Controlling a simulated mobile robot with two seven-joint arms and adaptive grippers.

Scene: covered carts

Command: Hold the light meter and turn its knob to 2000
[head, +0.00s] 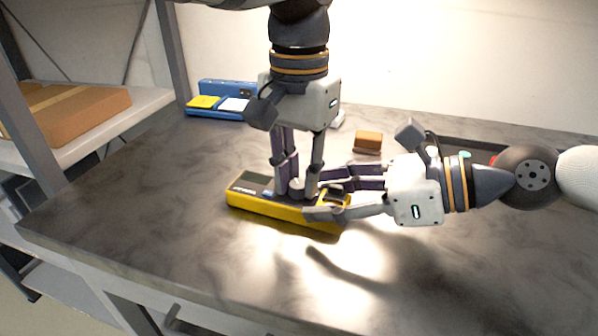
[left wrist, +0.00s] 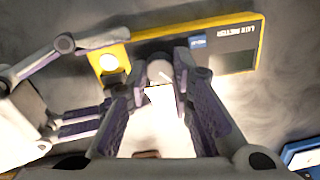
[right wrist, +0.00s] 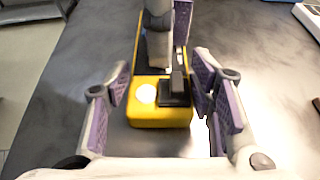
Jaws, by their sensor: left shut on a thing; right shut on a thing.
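The yellow light meter (head: 270,207) lies flat on the grey worktop, its dark face up. In the left wrist view its body (left wrist: 185,30) shows a dark display (left wrist: 233,62) and a small blue label (left wrist: 198,42). My left gripper (head: 297,193) points straight down from above and is shut on the knob (left wrist: 160,70), whose scale and setting I cannot read. My right gripper (head: 333,198) comes in from the right and is shut across the meter's right end. In the right wrist view that end (right wrist: 160,117) shows a bright round spot and a black block between the fingers.
A blue holder (head: 221,114) with yellow and white pads stands at the back left. A brown block (head: 368,140) lies behind my right gripper, and a dark tray (head: 460,148) is at the back right. A shelf with a cardboard box (head: 75,112) stands left. The front worktop is clear.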

